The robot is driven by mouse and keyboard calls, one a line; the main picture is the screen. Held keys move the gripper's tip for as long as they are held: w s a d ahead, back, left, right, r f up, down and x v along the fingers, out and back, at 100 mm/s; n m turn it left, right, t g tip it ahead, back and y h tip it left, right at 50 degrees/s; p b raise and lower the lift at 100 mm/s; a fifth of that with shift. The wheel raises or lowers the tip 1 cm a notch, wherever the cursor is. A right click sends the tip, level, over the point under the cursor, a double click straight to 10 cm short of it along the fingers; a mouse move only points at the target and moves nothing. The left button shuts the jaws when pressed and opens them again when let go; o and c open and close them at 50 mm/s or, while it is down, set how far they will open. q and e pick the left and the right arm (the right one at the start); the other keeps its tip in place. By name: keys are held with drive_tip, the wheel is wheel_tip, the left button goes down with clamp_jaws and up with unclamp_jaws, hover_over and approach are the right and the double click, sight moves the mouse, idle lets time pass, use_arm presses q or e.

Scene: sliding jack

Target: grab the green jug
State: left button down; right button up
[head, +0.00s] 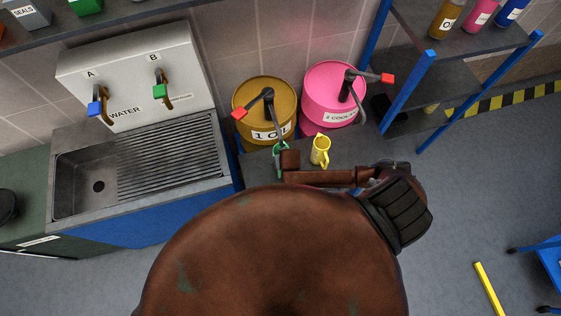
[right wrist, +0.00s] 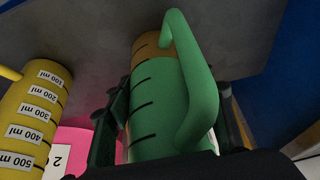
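The green jug (head: 279,158) stands on the dark surface in front of the ochre drum in the head view, partly hidden by my right arm. In the right wrist view the jug (right wrist: 160,105) fills the middle, with dark scale marks, a thick handle facing the camera and an ochre band at its far end. My right gripper (right wrist: 172,118) has dark fingers on either side of the jug. I cannot tell whether they press on it. In the head view the gripper is largely hidden. My left gripper is not in view.
A yellow jug (head: 320,149) stands close to the right of the green one. Behind are an ochre drum (head: 264,104) and a pink drum (head: 333,95) with pump taps. A sink (head: 82,199) lies left; a blue-framed shelf (head: 409,92) stands right.

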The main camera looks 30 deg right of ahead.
drive_tip(key=c, duration=0.9)
